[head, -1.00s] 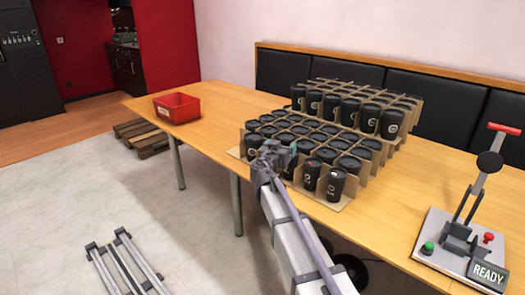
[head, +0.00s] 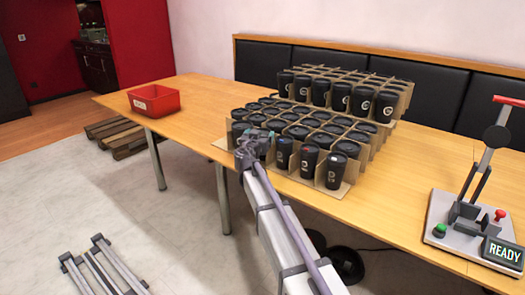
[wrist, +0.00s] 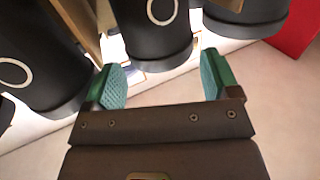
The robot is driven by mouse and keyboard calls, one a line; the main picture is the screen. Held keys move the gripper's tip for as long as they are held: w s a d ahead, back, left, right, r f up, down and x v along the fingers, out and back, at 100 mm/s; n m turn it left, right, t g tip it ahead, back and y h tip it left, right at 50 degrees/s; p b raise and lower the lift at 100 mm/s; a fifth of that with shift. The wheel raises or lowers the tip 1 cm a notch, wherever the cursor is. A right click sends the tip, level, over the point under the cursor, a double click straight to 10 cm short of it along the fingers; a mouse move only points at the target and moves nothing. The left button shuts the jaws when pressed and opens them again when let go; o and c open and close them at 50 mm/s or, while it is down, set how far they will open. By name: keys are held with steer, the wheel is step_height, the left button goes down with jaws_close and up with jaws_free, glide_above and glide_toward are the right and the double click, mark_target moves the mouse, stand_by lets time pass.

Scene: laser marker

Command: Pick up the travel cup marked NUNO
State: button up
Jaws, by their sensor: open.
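Dark travel cups with black lids stand in cardboard dividers on the table. Three front-row cups show small marks: a left one (head: 283,153), a middle one (head: 308,160) and a right one (head: 332,170). The marks are too small to read, so I cannot tell which cup is NUNO. My gripper (head: 252,145) is at the front left of the lower cups and hides part of them. In the wrist view, my gripper (wrist: 163,78) is open, its teal pads apart. A black cup (wrist: 158,38) with part of a pale ring lies just beyond the gap, between the pads in the picture.
A second, higher block of cups (head: 362,100) stands behind. A red bin (head: 154,101) is at the table's left end. A lever press (head: 470,208) with a READY display (head: 503,252) stands at the right. The table (head: 195,110) is clear between bin and cups.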

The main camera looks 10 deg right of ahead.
mark_target(263, 132)
steer(key=x, duration=0.4)
steer(key=shift+w+f, duration=0.2)
steer(key=shift+f, duration=0.05)
steer(key=shift+s, duration=0.1)
steer(key=c, duration=0.3)
steer(key=shift+c, duration=0.2)
